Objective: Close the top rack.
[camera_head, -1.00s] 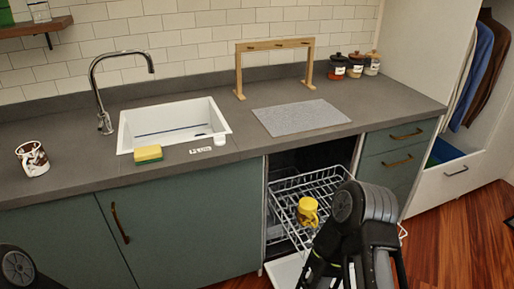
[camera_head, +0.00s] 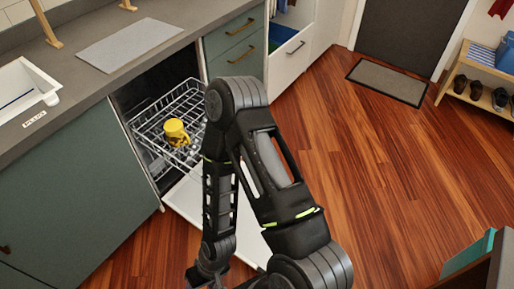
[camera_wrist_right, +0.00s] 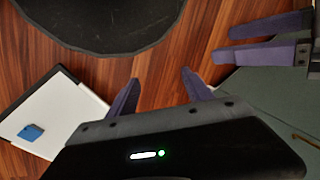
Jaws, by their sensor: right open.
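The top rack (camera_head: 150,118) is a wire rack pulled out of the dishwasher under the counter. A yellow mug (camera_head: 175,131) sits in it. My right arm covers the rack's right end. My right gripper (camera_head: 208,276) is low, in front of the rack and beside the lowered white door (camera_head: 184,199), partly cut off by the picture's bottom edge. In the right wrist view its purple fingers (camera_wrist_right: 160,76) are apart and empty over the floor. My left gripper (camera_wrist_right: 222,47) shows at that view's right edge, its fingers apart and empty; it is outside the head view.
Green cabinets (camera_head: 75,190) flank the dishwasher. A teal-topped piece (camera_head: 468,254) stands at lower right.

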